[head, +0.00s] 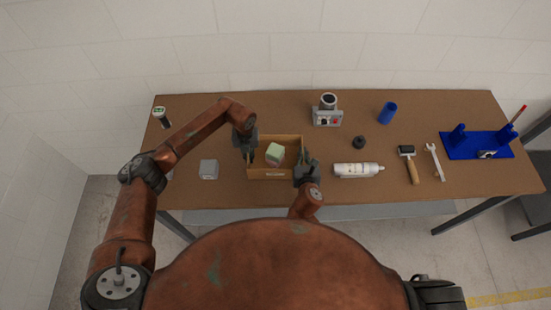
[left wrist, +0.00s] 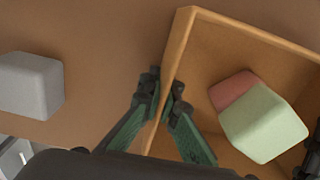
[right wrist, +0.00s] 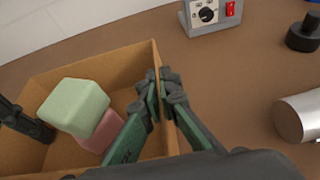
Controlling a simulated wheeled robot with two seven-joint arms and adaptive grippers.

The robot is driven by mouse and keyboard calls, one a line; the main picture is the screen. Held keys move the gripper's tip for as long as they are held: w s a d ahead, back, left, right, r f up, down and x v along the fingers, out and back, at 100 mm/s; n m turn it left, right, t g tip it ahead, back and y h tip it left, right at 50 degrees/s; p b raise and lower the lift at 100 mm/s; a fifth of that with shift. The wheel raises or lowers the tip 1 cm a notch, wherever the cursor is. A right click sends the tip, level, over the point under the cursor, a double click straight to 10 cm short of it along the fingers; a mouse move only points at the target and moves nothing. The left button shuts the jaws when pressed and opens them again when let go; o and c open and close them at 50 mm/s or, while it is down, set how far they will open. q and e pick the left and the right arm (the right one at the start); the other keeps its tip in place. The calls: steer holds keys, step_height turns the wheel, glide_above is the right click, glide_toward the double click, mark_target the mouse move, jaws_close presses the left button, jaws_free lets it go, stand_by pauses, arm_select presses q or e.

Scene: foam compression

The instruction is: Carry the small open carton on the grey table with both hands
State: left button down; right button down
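The small open carton (head: 262,172) stands on the table, whose top (head: 230,205) looks brown. A pale green block (head: 275,152) lies tilted inside it, resting on a pink block (left wrist: 234,90). My left gripper (head: 245,150) has its fingers on both sides of the carton's left wall, tips closed on it; the pinch shows in the left wrist view (left wrist: 163,88). My right gripper (head: 301,170) pinches the right wall the same way, seen in the right wrist view (right wrist: 160,80). I cannot tell any gap under the carton.
A grey block (head: 208,169) lies left of the carton. Behind stand a grey device (head: 327,115), a black knob-like piece (head: 359,142) and a blue cup (head: 388,112).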

arm_select(q)
steer(key=shift+r, duration=0.1)
arm_select(e)
steer(key=shift+r, duration=0.15)
